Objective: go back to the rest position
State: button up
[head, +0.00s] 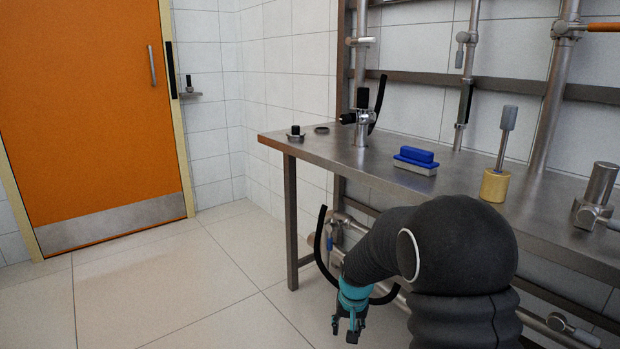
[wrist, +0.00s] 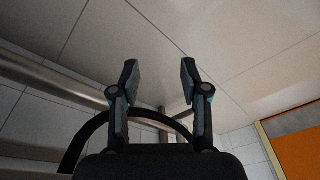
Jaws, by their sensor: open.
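My gripper (head: 349,327) hangs low in the head view, in front of the metal table (head: 330,148) and below its top. It points down toward the floor. In the wrist view my gripper (wrist: 158,80) has its two fingers spread apart with nothing between them. My dark, sleeved arm covers part of the table's front edge in the head view.
On the table stand a blue brush-like block (head: 415,160), a brass-coloured cylinder with a rod (head: 495,185), a small dark-knobbed piece (head: 295,133) and a ring (head: 322,129). Pipes rise behind. An orange door (head: 85,110) is at left. Floor (head: 170,290) before it is clear.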

jog(key=s+d+r+t+p, duration=0.1)
jog(key=s+d+r, duration=0.2)
jog(key=s+r, duration=0.9)
jog(key=s+d+r+t+p, duration=0.2)
jog(key=s+r, duration=1)
jog(key=s, duration=0.6)
jog(key=shift+s+d+n, duration=0.4)
jog(key=shift+d, duration=0.2)
